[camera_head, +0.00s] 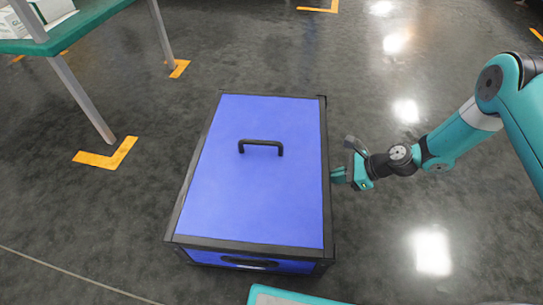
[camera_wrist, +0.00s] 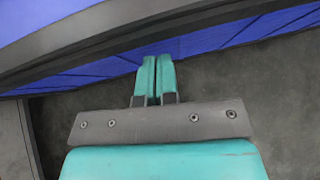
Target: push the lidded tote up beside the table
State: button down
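The lidded tote (camera_head: 235,190) is a blue box with black edges, standing on the floor in the middle of the head view. Its blue lid is on, with a black handle (camera_head: 261,148) on top. The table (camera_head: 80,28) has a green top and grey legs and stands at the upper left, apart from the tote. My gripper (camera_head: 338,176) is at the tote's right side, with its fingers pointing at the side wall. In the wrist view its two teal fingers (camera_wrist: 155,78) are together with nothing between them, close to the blue wall (camera_wrist: 210,42). I cannot tell whether they touch it.
Yellow-orange corner marks (camera_head: 107,155) lie on the floor by the table legs. White boxes (camera_head: 38,14) stand on the table. Open dark floor (camera_head: 170,110) lies between the table and the tote. The floor to the right is clear apart from my arm.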

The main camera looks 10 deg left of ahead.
aim_at(271, 156)
jog(key=shift+w+a+b, duration=0.1)
jog(key=shift+a+b, duration=0.65)
jog(key=shift+a, duration=5.9)
jog(key=shift+a+b, duration=2.3)
jog(key=shift+a, duration=3.95)
jog(key=shift+d+r+p, duration=0.2)
jog(key=shift+r+p, duration=0.05)
jog(key=shift+p, duration=0.15)
jog(key=p+v, duration=0.5)
jog(key=shift+d+f, duration=0.1)
jog(key=shift+d, duration=0.2)
jog(key=shift+d+r+p, duration=0.25)
jog(key=shift+d+p, duration=0.4)
jog(key=shift+d, duration=0.05)
